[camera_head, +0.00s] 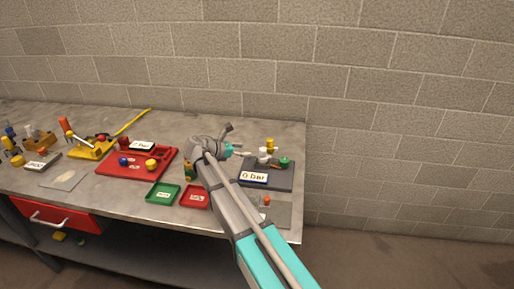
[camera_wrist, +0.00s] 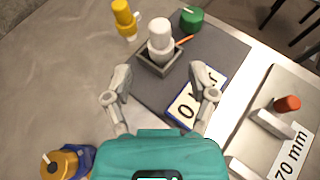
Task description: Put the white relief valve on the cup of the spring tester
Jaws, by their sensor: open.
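The white relief valve (camera_wrist: 160,38) stands upright in a small grey square holder (camera_wrist: 173,68) on a dark board in the wrist view. It also shows in the head view (camera_head: 263,154), towards the right end of the bench. My gripper (camera_wrist: 162,77) is open, its two fingers apart, with nothing between them. The valve lies just beyond the fingertips. In the head view my gripper (camera_head: 243,154) reaches over the left of the dark board (camera_head: 284,180). I cannot tell for sure which fixture is the spring tester; a yellow lever device (camera_head: 92,148) stands at the left.
A yellow part (camera_wrist: 123,17) and a green part (camera_wrist: 191,19) stand close to the valve. A "0 bar" display (camera_wrist: 188,108) lies near the right finger. A "70 mm" plate (camera_wrist: 252,128) is at right. Green (camera_head: 163,193) and red (camera_head: 194,197) trays lie at the bench front.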

